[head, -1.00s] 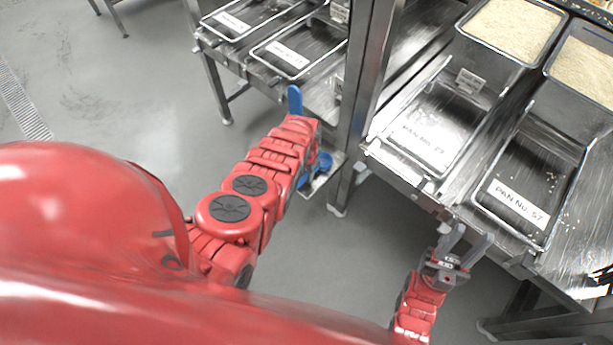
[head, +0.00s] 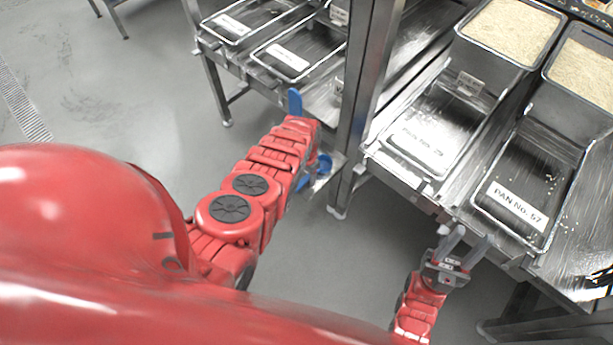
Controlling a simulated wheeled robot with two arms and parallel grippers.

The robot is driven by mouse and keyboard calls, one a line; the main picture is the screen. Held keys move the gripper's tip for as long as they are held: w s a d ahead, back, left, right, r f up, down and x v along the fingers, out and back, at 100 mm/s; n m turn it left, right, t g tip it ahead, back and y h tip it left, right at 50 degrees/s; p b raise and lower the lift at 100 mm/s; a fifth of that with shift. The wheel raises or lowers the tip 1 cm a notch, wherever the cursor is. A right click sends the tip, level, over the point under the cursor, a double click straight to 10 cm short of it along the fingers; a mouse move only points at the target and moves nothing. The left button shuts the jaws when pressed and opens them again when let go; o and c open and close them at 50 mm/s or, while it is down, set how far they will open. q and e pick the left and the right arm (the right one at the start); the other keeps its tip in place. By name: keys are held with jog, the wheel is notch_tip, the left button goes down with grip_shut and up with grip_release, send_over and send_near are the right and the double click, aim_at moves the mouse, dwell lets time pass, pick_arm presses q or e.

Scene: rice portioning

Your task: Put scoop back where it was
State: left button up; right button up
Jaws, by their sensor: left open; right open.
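The scoop looks blue. A blue upright piece (head: 295,101) shows above the end of my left arm, and another blue part (head: 324,165) shows just right of it, over a small metal ledge by the rack post. My arm hides what lies between them, so I cannot tell whether both belong to the scoop. My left gripper (head: 306,170) is mostly hidden behind its own wrist, close beside the lower blue part. It is open. My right gripper (head: 467,242) is open and empty, with both fingers pointing up, just in front of the right table's front edge.
The right table holds a pan labelled No. 57 (head: 511,207) with a few grains, another labelled pan (head: 420,140), and rice-filled pans (head: 510,32) behind. A steel post (head: 364,95) stands right of my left arm. Empty labelled pans (head: 288,58) sit on the left rack.

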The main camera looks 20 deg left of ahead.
aim_at(307, 178)
pick_arm(q)
notch_tip(307, 178, up, 3)
jog(key=shift+r+p, duration=0.15)
jog(key=shift+p, duration=0.8)
jog(key=shift+w+r, duration=0.1)
jog(key=shift+r, duration=0.9)
notch_tip(307, 178, up, 6)
jog(key=b, duration=0.1)
jog(key=shift+s, duration=0.2)
